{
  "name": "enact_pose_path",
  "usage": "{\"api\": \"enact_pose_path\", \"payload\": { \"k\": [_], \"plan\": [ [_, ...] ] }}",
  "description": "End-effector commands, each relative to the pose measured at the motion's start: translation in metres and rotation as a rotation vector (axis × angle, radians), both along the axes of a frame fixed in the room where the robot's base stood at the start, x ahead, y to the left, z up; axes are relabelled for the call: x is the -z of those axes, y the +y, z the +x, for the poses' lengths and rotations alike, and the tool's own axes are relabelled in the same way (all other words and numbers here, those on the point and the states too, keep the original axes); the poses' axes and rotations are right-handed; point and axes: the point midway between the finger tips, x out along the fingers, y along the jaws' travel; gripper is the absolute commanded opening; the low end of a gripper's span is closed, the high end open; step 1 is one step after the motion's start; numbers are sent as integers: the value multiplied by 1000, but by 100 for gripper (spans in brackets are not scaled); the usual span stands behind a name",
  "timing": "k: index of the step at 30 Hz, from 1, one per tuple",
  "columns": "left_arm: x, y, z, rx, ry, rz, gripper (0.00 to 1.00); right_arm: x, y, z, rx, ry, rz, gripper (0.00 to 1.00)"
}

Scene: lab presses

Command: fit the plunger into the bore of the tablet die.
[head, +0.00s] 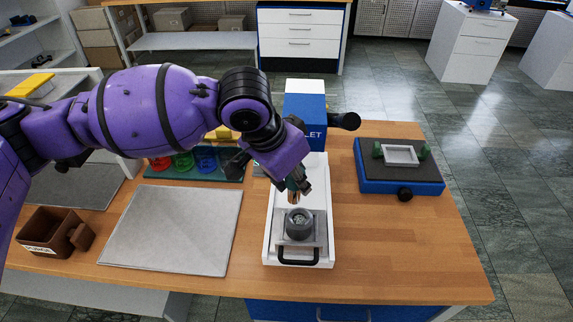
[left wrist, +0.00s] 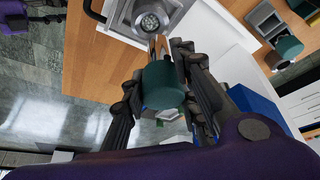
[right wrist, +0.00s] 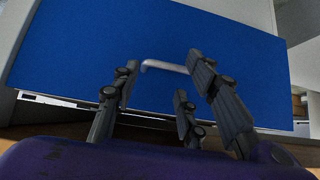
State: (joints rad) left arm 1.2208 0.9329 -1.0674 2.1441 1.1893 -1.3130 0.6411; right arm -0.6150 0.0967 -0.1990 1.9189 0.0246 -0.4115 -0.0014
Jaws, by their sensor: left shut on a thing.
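The tablet die (head: 299,222) is a grey cylinder with a round bore area on top. It sits upright on the press's light plate, and it also shows in the left wrist view (left wrist: 150,21). My left gripper (head: 299,187) is shut on the plunger, which has a dark green cap (left wrist: 164,84) and a copper-coloured shank (left wrist: 157,44). The shank points toward the die from just behind it in the head view. Its tip appears outside the bore, but the exact gap is unclear. My right gripper (right wrist: 163,88) is open and empty, facing a blue drawer front.
The white press base (head: 272,225) has a black front handle (head: 299,261) and a blue column behind. A grey mat (head: 165,235) and a brown bin (head: 48,229) lie left. A blue fixture (head: 399,178) stands right. Clear wood lies around the press's right side.

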Motion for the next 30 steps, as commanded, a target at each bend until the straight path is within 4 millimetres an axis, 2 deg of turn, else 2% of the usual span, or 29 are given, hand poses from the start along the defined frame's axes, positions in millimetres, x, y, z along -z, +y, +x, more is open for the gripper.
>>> {"api": "enact_pose_path", "payload": {
  "k": [5, 17, 23, 30],
  "plan": [
    [-2, -11, -7, 77, 2, -5, 0, 0, 0, 0, 0, 0, 0, 40],
    [-2, -11, -7, 89, 5, -9, 0, 2, 7, -5, -6, 7, 10, 40],
    [10, -11, -7, 88, 8, -7, 0, 2, 5, -4, -3, 8, 7, 40],
    [33, -11, -7, 87, 9, -8, 0, 5, 1, -6, 1, 12, 2, 40]
  ]
}}
